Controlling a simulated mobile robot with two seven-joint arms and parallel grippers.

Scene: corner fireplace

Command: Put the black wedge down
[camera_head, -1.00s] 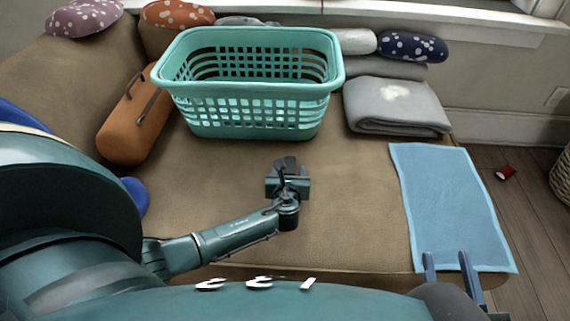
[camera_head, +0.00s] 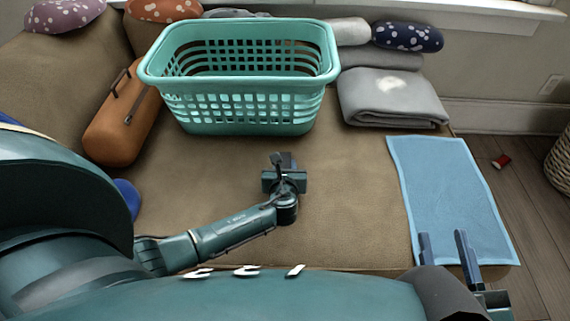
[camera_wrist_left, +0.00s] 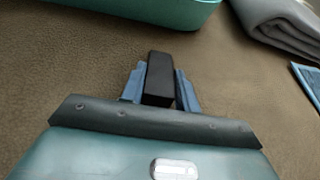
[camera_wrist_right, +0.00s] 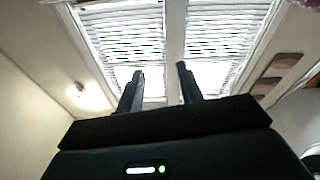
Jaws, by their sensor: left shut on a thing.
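The black wedge (camera_wrist_left: 159,78) is a dark block between the two blue fingers of my left gripper (camera_wrist_left: 161,88) in the left wrist view. My left gripper is shut on it, over the brown couch seat (camera_head: 340,210). In the head view my left gripper (camera_head: 284,165) is in front of the teal basket, and the wedge is small and dark there. I cannot tell whether the wedge touches the seat. My right gripper (camera_head: 445,250) is at the lower right by the blue cloth, its fingers apart and empty. The right wrist view shows its fingers (camera_wrist_right: 158,85) pointing towards windows.
A teal laundry basket (camera_head: 240,118) stands on the seat behind my left gripper. An orange case (camera_head: 120,125) is to its left, a folded grey blanket (camera_head: 400,105) to its right. A blue cloth (camera_head: 450,190) lies at the right edge. The seat around my left gripper is clear.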

